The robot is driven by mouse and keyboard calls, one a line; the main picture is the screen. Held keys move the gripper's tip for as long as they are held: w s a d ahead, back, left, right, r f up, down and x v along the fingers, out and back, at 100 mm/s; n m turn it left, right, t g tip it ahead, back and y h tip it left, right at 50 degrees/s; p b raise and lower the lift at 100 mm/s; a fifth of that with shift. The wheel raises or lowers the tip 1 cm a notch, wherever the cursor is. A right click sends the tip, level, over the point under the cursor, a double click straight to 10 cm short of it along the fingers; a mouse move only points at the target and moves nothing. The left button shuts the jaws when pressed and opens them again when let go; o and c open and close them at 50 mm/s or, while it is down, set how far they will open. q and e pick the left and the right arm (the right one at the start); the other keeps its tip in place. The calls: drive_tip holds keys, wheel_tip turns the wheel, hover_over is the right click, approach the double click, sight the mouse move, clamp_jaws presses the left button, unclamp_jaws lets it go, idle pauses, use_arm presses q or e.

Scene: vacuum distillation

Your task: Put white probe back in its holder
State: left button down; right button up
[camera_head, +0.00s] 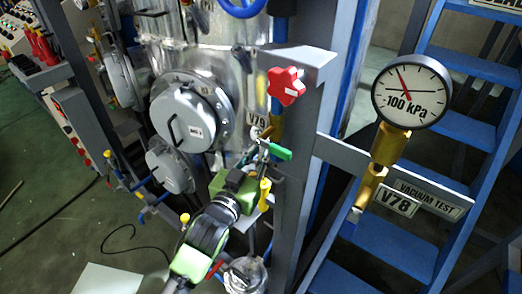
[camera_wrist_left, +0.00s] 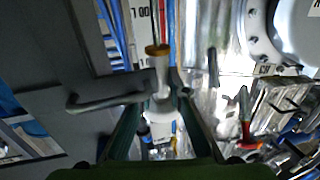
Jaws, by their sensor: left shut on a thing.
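My left gripper (camera_head: 258,184) reaches in from the bottom, with its green and black body beside the grey frame post under the V79 tag. In the left wrist view its two dark fingers (camera_wrist_left: 160,97) close around a pale, narrow piece with a brass-coloured cap, which I take to be the white probe (camera_wrist_left: 158,82). In the head view I cannot make out the probe clearly at the fingertips. I cannot pick out the probe's holder with certainty in either view. My right gripper is not in view.
A red star knob (camera_head: 286,86) and a green lever (camera_head: 279,152) are close to the gripper. A pressure gauge (camera_head: 411,92) stands on the right rail before blue stairs (camera_head: 378,238). A grey lever (camera_wrist_left: 108,92) lies left of the fingers. A glass vessel (camera_head: 245,275) is below.

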use_arm(q)
drive_tip(key=shift+r, duration=0.1)
idle(0.4)
idle(0.5)
drive_tip(key=shift+p, duration=0.65)
idle(0.4)
drive_tip(key=shift+f+b, duration=0.3)
drive_tip(key=shift+f, duration=0.15)
drive_tip(key=shift+s+f, duration=0.1)
drive_tip(key=shift+f, duration=0.05)
